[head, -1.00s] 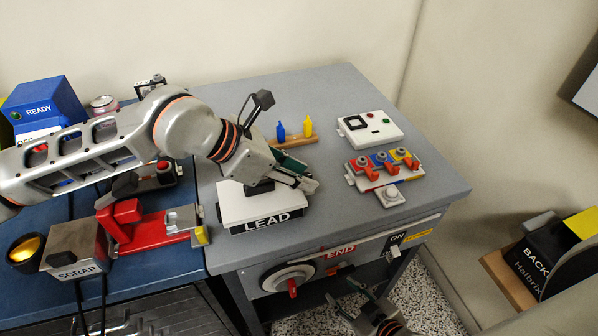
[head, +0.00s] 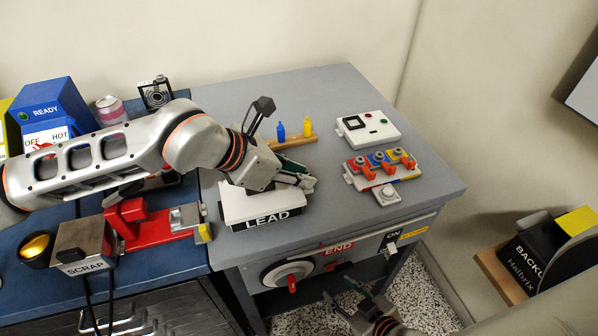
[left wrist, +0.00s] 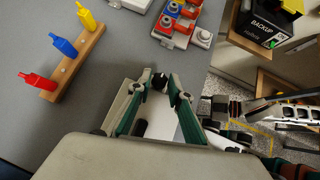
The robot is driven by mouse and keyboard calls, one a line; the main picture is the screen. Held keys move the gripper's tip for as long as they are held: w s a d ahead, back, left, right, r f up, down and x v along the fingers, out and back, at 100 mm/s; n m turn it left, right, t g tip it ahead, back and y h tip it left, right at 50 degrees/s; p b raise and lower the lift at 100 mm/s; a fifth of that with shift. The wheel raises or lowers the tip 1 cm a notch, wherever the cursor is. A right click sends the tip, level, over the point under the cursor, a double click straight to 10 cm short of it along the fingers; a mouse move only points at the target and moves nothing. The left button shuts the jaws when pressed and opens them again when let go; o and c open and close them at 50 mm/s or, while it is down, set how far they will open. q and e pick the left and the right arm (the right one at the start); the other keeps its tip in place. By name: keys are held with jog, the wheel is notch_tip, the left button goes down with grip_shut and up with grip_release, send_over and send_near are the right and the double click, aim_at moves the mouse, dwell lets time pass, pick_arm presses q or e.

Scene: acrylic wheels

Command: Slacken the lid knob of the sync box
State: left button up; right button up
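A white box lettered LEAD (head: 262,213) stands at the grey table's front left. No label reading sync is legible, so I cannot tell surely that it is the sync box. My left gripper (head: 303,182) is over this box, fingers pointing right, hiding part of its top. In the left wrist view its fingers (left wrist: 161,82) lean together around something dark; I cannot tell whether that is a knob or the finger pads. A black cylinder (left wrist: 140,128) shows below them, beside the white top. My right gripper (head: 340,291) is low before the table, fingers apart and empty.
Blue and yellow bottles (head: 294,130) stand on a wooden strip behind the left gripper. A white device (head: 368,132) and a plate with coloured clamps (head: 380,168) are to the right. A red fixture (head: 150,223) is at the left.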

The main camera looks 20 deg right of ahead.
pick_arm(q)
jog(key=shift+o, duration=0.9)
pick_arm(e)
jog(key=shift+w+r, duration=0.2)
jog(key=shift+w, duration=0.05)
pick_arm(q)
jog(key=shift+a+r, duration=0.1)
pick_arm(e)
jog(key=shift+d, duration=0.15)
pick_arm(q)
jog(key=v, duration=1.1)
jog(key=shift+a+r, duration=0.25)
jog(key=shift+a, duration=0.1)
